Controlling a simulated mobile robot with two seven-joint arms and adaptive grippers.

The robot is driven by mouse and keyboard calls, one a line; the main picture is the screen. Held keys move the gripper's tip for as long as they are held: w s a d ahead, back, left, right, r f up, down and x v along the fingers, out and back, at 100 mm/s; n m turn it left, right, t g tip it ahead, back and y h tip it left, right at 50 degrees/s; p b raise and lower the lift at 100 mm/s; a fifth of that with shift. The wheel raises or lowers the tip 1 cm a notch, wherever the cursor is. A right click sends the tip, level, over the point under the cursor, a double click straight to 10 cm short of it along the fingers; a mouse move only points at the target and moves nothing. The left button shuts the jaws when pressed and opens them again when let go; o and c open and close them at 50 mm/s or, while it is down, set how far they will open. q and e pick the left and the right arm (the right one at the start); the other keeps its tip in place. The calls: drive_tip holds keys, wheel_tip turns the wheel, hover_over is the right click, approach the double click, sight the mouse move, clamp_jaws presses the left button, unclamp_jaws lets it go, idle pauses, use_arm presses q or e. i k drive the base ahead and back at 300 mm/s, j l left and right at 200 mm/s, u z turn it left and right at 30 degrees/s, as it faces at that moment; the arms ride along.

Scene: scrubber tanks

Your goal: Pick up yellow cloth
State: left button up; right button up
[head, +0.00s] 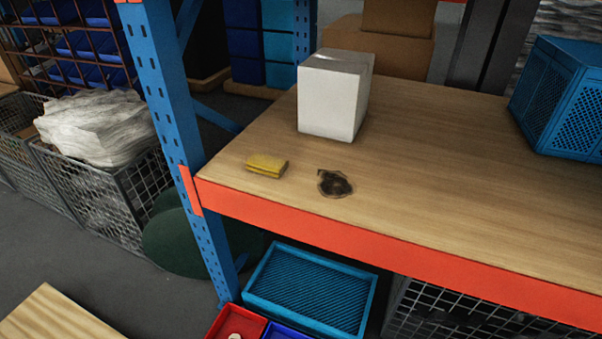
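The yellow cloth (266,166) lies folded in a small flat block on the wooden shelf top (450,150), near its front left corner. A dark, roundish stain or patch (334,183) is on the wood just right of the cloth, apart from it. Neither of my grippers shows in the head view, so I cannot see whether they are open or shut. Nothing covers the cloth.
A white box (333,98) stands behind the cloth, and a blue crate (566,100) sits at the right. A blue upright post (170,90) rises left of the cloth. An orange beam (400,251) edges the shelf front. Blue tray (310,290) is below.

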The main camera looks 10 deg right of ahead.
sight(263, 164)
drive_tip(key=z, duration=0.4)
drive_tip(key=j+z, duration=0.15)
drive_tip(key=z, duration=0.65)
drive_tip(key=k+j+z, duration=0.1)
drive_tip(key=z, duration=0.3)
drive_tip(key=k+j, duration=0.4)
drive_tip(key=i, duration=0.5)
